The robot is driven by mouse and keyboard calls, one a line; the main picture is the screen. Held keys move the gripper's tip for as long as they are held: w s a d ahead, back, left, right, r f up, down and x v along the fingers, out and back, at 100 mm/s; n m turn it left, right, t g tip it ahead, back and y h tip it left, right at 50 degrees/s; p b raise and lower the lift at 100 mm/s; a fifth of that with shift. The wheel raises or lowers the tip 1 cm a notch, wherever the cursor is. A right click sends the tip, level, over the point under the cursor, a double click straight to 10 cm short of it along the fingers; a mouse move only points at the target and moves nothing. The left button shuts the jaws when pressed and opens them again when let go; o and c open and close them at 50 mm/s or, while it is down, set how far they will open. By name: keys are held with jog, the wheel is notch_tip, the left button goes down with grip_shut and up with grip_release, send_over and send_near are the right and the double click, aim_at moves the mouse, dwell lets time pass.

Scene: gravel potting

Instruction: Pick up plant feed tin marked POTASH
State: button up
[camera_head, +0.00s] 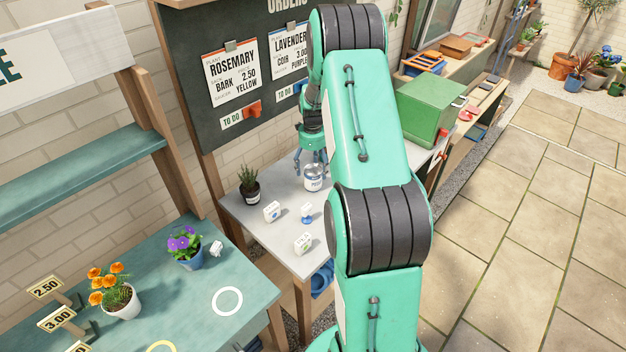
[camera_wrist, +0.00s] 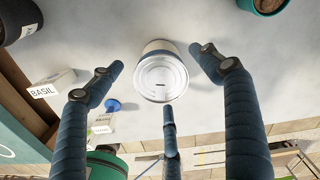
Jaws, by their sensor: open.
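A pale round tin (camera_head: 314,178) with a blue band stands upright on the grey bench, below my gripper (camera_head: 311,158). In the wrist view the tin (camera_wrist: 161,76) shows its silvery lid and a bit of side. Its label is too small or turned away to read, so I cannot tell if it says POTASH. My gripper (camera_wrist: 160,76) is open, with its blue fingers spread around the tin and visible gaps at the left and right. I cannot tell if the lower middle finger touches the tin.
On the grey bench (camera_head: 263,232) a dark-potted plant (camera_head: 250,190), white blocks (camera_head: 271,211) and a small blue-and-white item (camera_head: 307,213) stand left of and nearer than the tin. One block reads BASIL (camera_wrist: 45,91). A green box (camera_head: 425,110) stands to the right. The order board (camera_head: 235,125) rises behind.

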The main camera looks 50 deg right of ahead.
jog(key=shift+s+f+b, duration=0.1)
jog(key=shift+f+b, duration=0.6)
jog(key=shift+f, duration=1.8)
jog(key=c, duration=1.6)
